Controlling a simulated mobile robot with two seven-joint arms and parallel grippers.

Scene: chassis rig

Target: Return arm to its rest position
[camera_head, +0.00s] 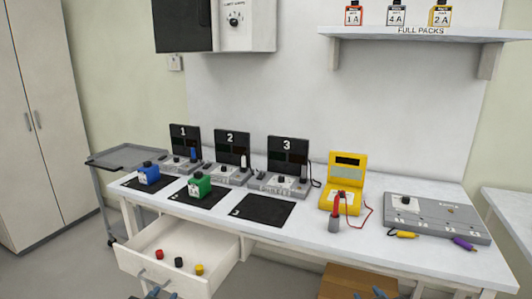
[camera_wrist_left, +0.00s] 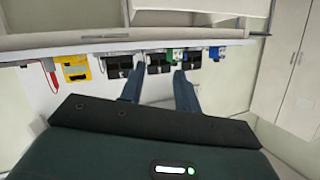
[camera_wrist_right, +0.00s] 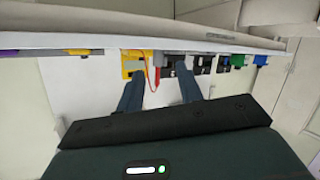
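My left gripper (camera_head: 161,294) shows only as fingertips at the bottom edge of the head view, in front of the bench near the drawer. In the left wrist view its two fingers (camera_wrist_left: 158,80) are spread apart with nothing between them. My right gripper (camera_head: 369,294) shows as fingertips at the bottom edge, right of the drawer. In the right wrist view its fingers (camera_wrist_right: 160,80) are also apart and empty. Both grippers are clear of the bench objects. Most of both arms is hidden.
The white bench (camera_head: 330,228) holds a blue pack (camera_head: 148,174), a green pack (camera_head: 199,186), an empty black mat (camera_head: 262,210), a yellow meter (camera_head: 347,175) and a grey panel (camera_head: 437,216). An open drawer (camera_head: 166,277) with red, black and yellow caps juts out.

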